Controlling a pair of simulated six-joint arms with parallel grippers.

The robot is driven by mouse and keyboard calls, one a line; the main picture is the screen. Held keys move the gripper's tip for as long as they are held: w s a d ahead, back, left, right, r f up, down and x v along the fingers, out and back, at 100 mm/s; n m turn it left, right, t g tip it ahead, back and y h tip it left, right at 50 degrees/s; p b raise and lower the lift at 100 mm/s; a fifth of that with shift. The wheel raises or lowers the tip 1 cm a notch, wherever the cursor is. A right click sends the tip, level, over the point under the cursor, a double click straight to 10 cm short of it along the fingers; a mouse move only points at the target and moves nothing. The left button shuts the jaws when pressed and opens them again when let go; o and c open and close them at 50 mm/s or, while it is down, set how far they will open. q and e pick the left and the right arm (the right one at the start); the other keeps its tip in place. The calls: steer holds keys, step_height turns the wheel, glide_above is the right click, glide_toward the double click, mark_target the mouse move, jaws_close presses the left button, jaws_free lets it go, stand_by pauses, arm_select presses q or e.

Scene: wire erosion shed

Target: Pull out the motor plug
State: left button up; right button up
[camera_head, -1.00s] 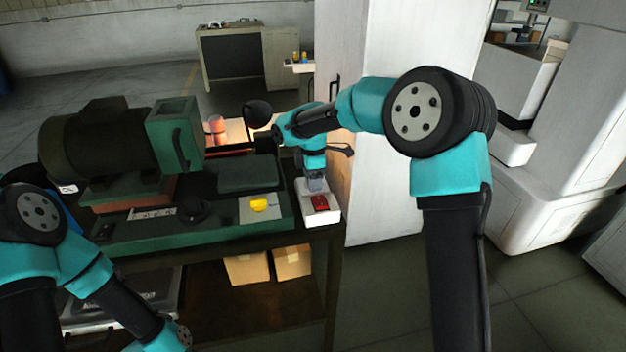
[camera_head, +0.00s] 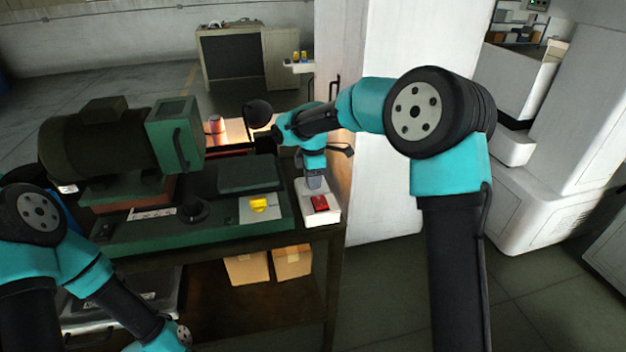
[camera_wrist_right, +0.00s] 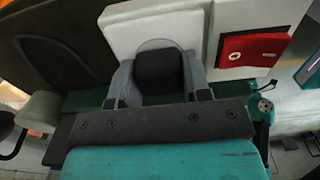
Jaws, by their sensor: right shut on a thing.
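The motor plug (camera_wrist_right: 159,72) is a dark block on a white socket box (camera_wrist_right: 130,36). It sits against the round socket face in the right wrist view. My right gripper (camera_wrist_right: 157,82) is shut on the plug, one finger on each side. In the head view the right gripper (camera_head: 315,182) reaches down to the white socket box, beside its red switch (camera_head: 320,203); there the plug is hidden by the gripper. The red switch also shows in the right wrist view (camera_wrist_right: 253,49). The motor (camera_head: 100,140) is a large dark cylinder at the left. My left gripper is out of view.
A green machine bed (camera_head: 190,233) with a yellow knob (camera_head: 259,204) lies left of the socket box. A black lamp head (camera_head: 257,113) stands behind. A white cabinet (camera_head: 390,190) rises close on the right. Cardboard boxes (camera_head: 247,269) sit on the lower shelf.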

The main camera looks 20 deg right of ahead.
steer(key=shift+r, duration=0.25)
steer(key=shift+r, duration=2.75)
steer(key=shift+w+d, duration=0.1)
